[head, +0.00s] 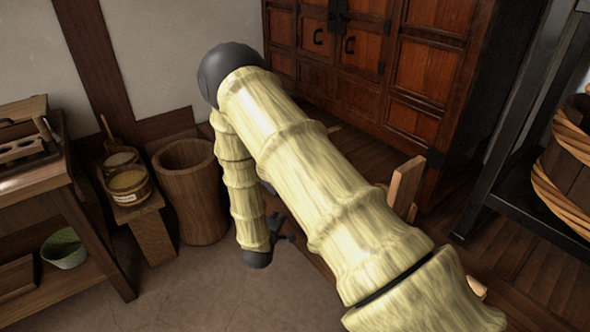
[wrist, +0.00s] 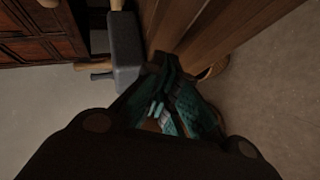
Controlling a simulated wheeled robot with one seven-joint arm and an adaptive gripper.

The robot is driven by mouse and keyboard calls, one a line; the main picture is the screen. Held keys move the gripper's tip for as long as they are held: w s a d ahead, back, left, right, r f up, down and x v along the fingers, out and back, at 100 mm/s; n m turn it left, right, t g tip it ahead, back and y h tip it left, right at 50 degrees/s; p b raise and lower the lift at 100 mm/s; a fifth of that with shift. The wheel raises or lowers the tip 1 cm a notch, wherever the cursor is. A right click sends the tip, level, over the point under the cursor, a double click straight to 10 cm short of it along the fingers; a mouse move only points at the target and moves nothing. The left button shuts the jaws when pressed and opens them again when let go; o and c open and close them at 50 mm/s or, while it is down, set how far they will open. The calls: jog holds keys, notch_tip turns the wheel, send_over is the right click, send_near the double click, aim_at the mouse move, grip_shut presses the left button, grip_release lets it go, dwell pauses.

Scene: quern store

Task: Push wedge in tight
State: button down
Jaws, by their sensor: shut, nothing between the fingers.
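My gripper (head: 284,228) is small and dark in the head view, low at the end of my arm and partly hidden by it. In the wrist view my gripper (wrist: 166,66) is shut and empty, its teal-padded fingers pointing up the picture. Just left of the fingertips is a grey block (wrist: 125,50) with light wooden pieces at its top and left side. Brown wooden boards (wrist: 205,28) stand just beyond and right of the fingertips. I cannot tell whether the fingertips touch either. I cannot pick out the wedge for certain; my arm hides much of the middle.
A wooden tub (head: 190,190) stands left of my arm, beside a low bench (head: 150,232) with containers. A workbench (head: 35,180) is at the far left. A cabinet (head: 425,75) stands behind. A dark rack (head: 515,195) is right. The floor at front left (head: 185,290) is clear.

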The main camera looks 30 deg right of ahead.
jog(key=w+d+r+h, duration=0.2)
jog(key=w+r+h, duration=0.15)
jog(key=r, duration=0.25)
jog(key=w+d+r+h, duration=0.2)
jog(key=w+r, duration=0.2)
jog(key=r, duration=0.1)
jog(key=shift+n+g, duration=0.3)
jog(key=b+x, duration=0.3)
jog(key=x, duration=0.6)
jog(key=shift+r, duration=0.15)
jog(key=shift+d, duration=0.2)
jog(key=shift+s+d+r+b, duration=0.15)
jog(key=shift+s+b, duration=0.25)
jog(key=shift+s, duration=0.5)
jog(key=shift+s+d+r+b, duration=0.1)
jog(key=shift+s+d+b, duration=0.2)
jog(key=shift+s, duration=0.65)
jog(key=shift+a, duration=0.1)
